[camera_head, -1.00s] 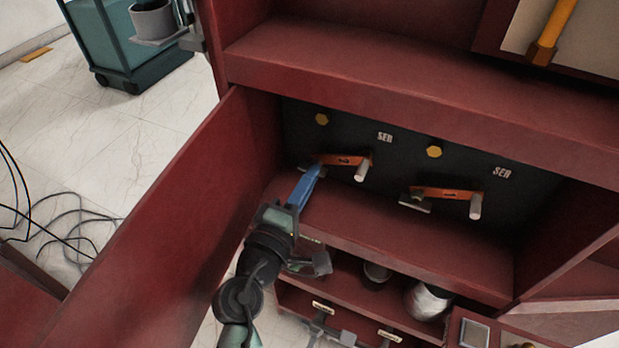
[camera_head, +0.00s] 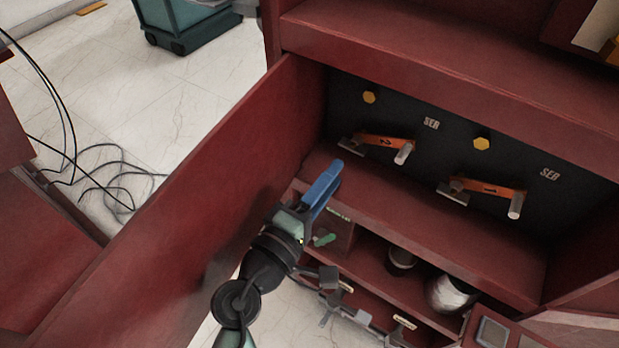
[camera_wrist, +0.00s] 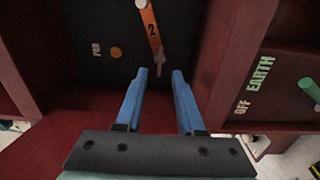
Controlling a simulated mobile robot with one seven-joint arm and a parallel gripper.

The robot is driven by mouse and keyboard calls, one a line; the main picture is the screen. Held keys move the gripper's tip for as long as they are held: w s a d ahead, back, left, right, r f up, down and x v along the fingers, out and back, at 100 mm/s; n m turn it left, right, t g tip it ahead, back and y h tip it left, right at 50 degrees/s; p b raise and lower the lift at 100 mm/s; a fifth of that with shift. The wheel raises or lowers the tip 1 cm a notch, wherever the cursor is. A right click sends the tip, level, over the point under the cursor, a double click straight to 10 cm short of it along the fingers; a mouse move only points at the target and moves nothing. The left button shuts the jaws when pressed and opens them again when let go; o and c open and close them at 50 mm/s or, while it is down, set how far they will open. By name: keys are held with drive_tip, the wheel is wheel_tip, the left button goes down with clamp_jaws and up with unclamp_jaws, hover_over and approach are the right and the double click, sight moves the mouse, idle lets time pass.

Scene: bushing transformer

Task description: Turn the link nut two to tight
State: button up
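The orange link bar marked 2 (camera_head: 380,139) is mounted on the dark back panel; it also shows in the wrist view (camera_wrist: 149,27). A grey flat-winged nut (camera_head: 352,146) is at its left end in the head view. In the wrist view this nut (camera_wrist: 160,62) shows narrow at the bar's lower end. A pale cylinder (camera_head: 404,153) stands out at the bar's other end. My gripper (camera_wrist: 160,75) has two blue fingers spread apart with nothing between them. In the head view my gripper (camera_head: 336,166) is in front of and below the nut, apart from it.
A second orange link (camera_head: 487,188) with its own nut (camera_head: 454,190) is to the right. Yellow hex heads (camera_head: 369,97) sit above the links. The open red door (camera_head: 190,170) is left of my arm. A green handle (camera_wrist: 311,90) by EARTH and OFF is right in the wrist view.

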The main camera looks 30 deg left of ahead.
drive_tip(key=s, duration=0.7)
drive_tip(key=shift+a, duration=0.1)
